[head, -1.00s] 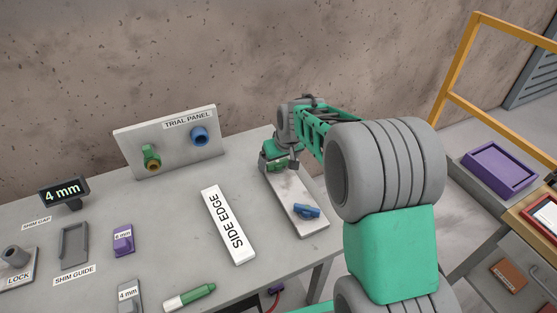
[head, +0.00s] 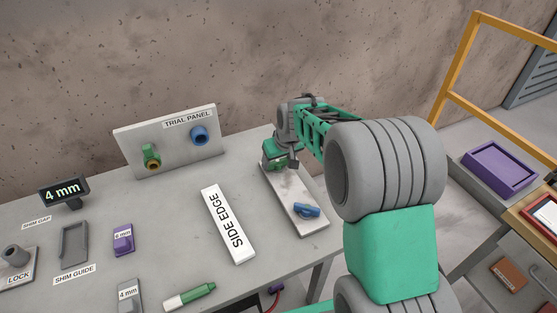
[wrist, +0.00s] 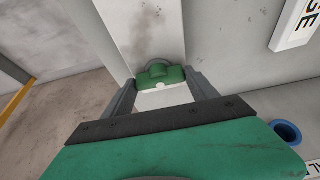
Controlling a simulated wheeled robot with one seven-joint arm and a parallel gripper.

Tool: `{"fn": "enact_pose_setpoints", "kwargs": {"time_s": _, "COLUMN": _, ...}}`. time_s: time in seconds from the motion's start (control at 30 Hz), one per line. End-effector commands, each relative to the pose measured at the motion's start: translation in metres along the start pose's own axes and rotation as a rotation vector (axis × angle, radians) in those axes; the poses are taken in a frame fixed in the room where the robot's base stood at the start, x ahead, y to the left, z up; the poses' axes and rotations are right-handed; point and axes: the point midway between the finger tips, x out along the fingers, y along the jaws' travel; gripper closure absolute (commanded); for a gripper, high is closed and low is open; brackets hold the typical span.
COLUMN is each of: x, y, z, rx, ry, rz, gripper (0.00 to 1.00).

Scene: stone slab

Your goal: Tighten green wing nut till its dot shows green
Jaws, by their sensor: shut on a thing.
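The green wing nut (wrist: 158,76) sits between the two fingers of my gripper (wrist: 161,80) in the wrist view, over a pale metal plate (wrist: 140,22). The fingers are shut on its sides. In the head view my gripper (head: 277,160) is low over the far end of the plate (head: 293,190), and the green nut is mostly hidden there. A blue wing nut (head: 306,210) is at the plate's near end, clear of my gripper.
A trial panel (head: 180,140) with a green and a blue fitting stands at the back. A SIDE EDGE block (head: 229,225) lies left of the plate. A green-and-white marker (head: 190,296) and shim parts are further left. Free slab lies between panel and block.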

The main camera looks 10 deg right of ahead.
Motion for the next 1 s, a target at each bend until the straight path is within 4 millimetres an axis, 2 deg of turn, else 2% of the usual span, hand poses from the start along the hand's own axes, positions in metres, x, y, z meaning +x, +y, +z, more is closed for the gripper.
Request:
{"fn": "enact_pose_setpoints", "kwargs": {"time_s": 0.37, "x": 0.0016, "y": -0.0018, "z": 0.0005, "rx": 0.126, "ry": 0.000, "rz": 0.053, "gripper": 0.73}}
{"fn": "enact_pose_setpoints", "kwargs": {"time_s": 1.0, "x": 0.0017, "y": -0.0046, "z": -0.0008, "rx": 0.577, "ry": -0.001, "rz": 0.239, "gripper": 0.73}}
